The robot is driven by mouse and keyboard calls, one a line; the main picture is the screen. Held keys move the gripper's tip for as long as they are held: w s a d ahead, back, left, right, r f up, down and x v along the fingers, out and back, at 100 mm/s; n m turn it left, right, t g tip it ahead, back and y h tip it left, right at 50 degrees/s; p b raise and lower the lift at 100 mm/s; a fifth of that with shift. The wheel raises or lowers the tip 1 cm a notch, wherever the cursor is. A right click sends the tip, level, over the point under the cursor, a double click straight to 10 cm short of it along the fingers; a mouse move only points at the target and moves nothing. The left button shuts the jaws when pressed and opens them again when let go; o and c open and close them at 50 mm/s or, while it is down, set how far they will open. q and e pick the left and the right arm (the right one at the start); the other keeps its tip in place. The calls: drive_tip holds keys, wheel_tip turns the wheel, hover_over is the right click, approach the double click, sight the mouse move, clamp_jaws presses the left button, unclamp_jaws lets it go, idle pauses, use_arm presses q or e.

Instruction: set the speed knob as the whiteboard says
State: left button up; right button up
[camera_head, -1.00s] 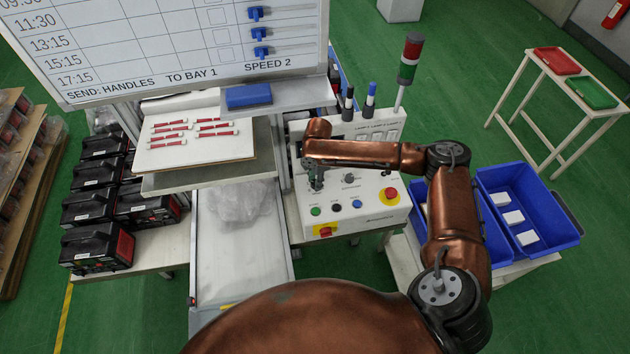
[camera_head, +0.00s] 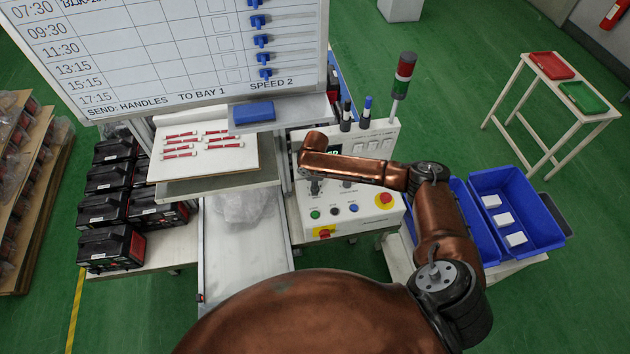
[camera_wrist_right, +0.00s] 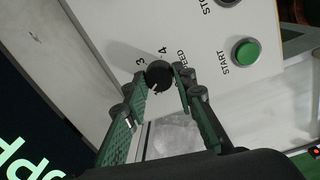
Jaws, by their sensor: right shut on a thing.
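The whiteboard (camera_head: 190,60) at the upper left of the head view reads "SEND: HANDLES TO BAY 1 SPEED 2" along its bottom. The dark round speed knob (camera_wrist_right: 159,75) is on the white control panel (camera_head: 370,215), beside the word SPEED, with 3 and 4 visible around it. My right gripper (camera_wrist_right: 162,78) is shut on the knob, one green finger on each side. In the head view my right gripper (camera_head: 315,186) is partly hidden under my arm. My left gripper is not in view.
A green START button (camera_wrist_right: 245,52) is close to the knob. The panel also carries a red stop button (camera_head: 383,199). A signal lamp (camera_head: 403,75) and markers stand behind it. A blue bin (camera_head: 545,240) is at the right, and a shelf with red-handled parts (camera_head: 205,145) is left.

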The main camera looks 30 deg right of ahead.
drive_tip(key=m+p, duration=0.3)
drive_tip(key=shift+r, duration=0.1)
drive_tip(key=shift+m+p, duration=1.25)
drive_tip(key=shift+m, duration=0.15)
drive_tip(key=o, duration=1.2)
drive_tip(key=shift+c, duration=0.2)
